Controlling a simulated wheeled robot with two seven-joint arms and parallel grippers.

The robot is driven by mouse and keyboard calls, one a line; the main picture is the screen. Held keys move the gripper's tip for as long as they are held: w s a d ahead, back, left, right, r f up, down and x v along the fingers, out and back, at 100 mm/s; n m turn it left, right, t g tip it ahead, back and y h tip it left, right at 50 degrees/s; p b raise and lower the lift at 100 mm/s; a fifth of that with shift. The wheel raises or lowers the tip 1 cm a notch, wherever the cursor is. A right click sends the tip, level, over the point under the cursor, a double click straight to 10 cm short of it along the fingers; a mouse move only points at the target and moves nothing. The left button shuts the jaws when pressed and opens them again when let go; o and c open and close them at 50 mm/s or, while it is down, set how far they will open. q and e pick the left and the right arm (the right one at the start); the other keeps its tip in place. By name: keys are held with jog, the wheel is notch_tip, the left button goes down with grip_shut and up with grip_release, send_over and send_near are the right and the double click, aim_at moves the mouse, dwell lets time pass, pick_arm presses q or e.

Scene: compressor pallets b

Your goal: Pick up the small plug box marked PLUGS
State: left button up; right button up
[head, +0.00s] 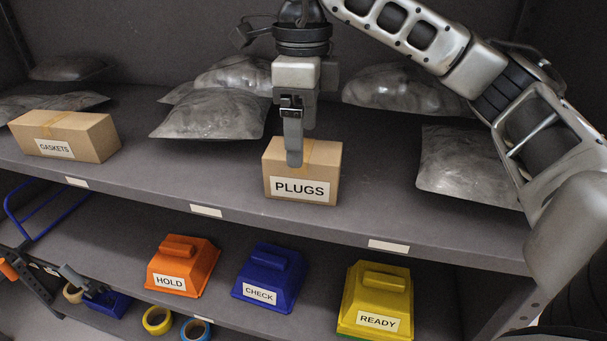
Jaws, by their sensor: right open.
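The small cardboard plug box (325,165) with a white PLUGS label stands on the upper shelf near its front edge, in the middle of the head view. My right gripper (298,148) points down over it from above. One finger hangs in front of the box's upper front, left of centre, and covers a strip of it. The other finger is hidden, probably behind the box. The gripper is open; I cannot tell whether the finger touches the box. My left gripper is not in view.
A GASKETS box (88,140) stands at the left on the upper shelf (180,175). Several grey bags (212,114) lie behind and beside the plug box. Below are orange HOLD (180,262), blue CHECK (272,272) and yellow READY (376,300) bins, with tape rolls (157,320) nearby.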

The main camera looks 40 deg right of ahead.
aim_at(303, 169)
jog(key=f, duration=0.7)
jog(key=shift+w+d+f, duration=0.25)
jog(key=shift+d+f, duration=0.05)
jog(key=shift+f, duration=0.1)
jog(key=c, duration=1.2)
jog(key=shift+r, duration=0.1)
